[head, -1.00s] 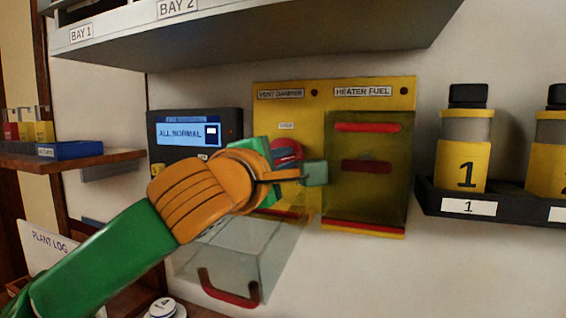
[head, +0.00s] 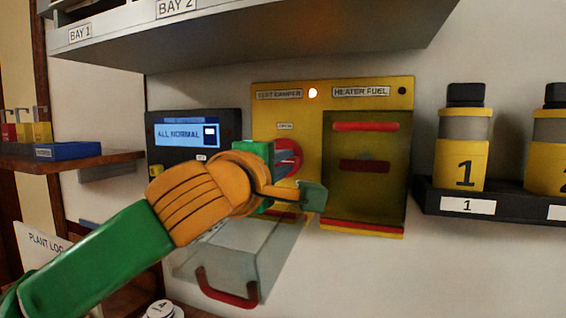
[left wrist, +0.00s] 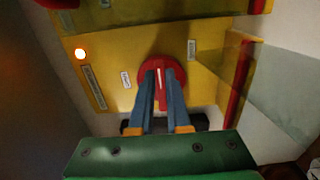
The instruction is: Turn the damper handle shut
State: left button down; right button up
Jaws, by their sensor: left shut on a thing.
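The red round damper handle (head: 290,158) sits on the yellow panel (head: 265,125) under the vent damper label. It also shows in the left wrist view (left wrist: 162,68), with a white line across its grip. My left gripper (left wrist: 161,84) has its two blue fingers closed on the handle's grip; it shows in the head view too (head: 287,163), partly covering the handle. A small "OPEN" label (head: 285,126) is above the handle. Another small label (left wrist: 192,49) is beside it in the wrist view, too blurred to read. My right gripper is out of view.
A tinted cover (head: 367,205) stands over the heater fuel side, right of the handle. A clear flap with a red handle (head: 228,290) hangs below my gripper. A display (head: 185,133) reads ALL NORMAL. A shelf (head: 260,45) juts out above; bottles (head: 462,150) stand right.

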pick_arm(q)
jog(key=c, duration=0.9)
grip_release()
jog(key=shift+w, duration=0.1)
jog(key=b+v, duration=0.3)
jog(key=v, duration=0.3)
jog(key=shift+s+a+f+b, duration=0.15)
jog(key=shift+s+b, duration=0.1)
jog(key=shift+b, duration=0.15)
jog(key=shift+s+a, duration=0.1)
jog(key=shift+s, duration=0.3)
jog(key=shift+w, duration=0.1)
